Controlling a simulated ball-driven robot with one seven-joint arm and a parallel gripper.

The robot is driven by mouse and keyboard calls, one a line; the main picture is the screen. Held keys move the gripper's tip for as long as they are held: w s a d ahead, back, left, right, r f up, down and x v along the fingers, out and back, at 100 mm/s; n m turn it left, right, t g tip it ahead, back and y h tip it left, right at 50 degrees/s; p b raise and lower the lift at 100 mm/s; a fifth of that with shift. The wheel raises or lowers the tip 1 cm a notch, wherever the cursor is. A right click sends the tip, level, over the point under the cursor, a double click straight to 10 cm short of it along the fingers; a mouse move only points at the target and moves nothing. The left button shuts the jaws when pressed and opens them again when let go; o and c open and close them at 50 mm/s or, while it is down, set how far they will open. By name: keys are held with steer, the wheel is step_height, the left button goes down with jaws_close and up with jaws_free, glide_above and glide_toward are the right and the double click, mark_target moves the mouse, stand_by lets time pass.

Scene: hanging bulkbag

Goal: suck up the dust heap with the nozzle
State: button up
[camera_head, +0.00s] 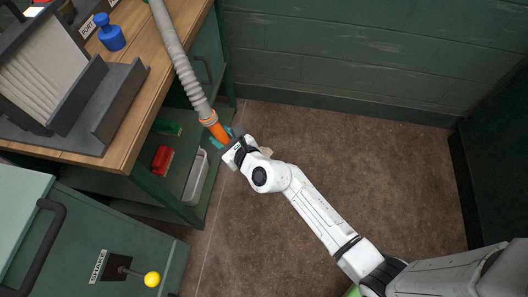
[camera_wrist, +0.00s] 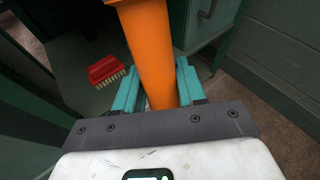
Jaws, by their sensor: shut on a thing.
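The orange nozzle (camera_head: 216,129) sits at the end of a grey ribbed hose (camera_head: 176,50) that comes down from the top edge in the head view. My gripper (camera_head: 229,142) is shut on the nozzle beside the workbench. In the wrist view the nozzle (camera_wrist: 152,50) stands between the teal fingers of my gripper (camera_wrist: 158,88). The nozzle's lower end is hidden by my gripper. A small tan patch (camera_head: 266,151) shows just behind my wrist on the floor; I cannot tell whether it is the dust heap.
A wooden-topped workbench (camera_head: 140,130) stands at left with a filter in a dark frame (camera_head: 50,75) and a blue weight (camera_head: 109,33). Its lower shelf holds a red brush (camera_head: 162,159) and a white bin (camera_head: 196,178). A green cabinet (camera_head: 60,250) has a yellow-knobbed lever (camera_head: 151,279). Brown floor (camera_head: 370,160) is open.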

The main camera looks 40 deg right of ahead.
mark_target(221, 131)
steer(key=shift+r+p, duration=1.85)
steer(key=shift+r, duration=0.15)
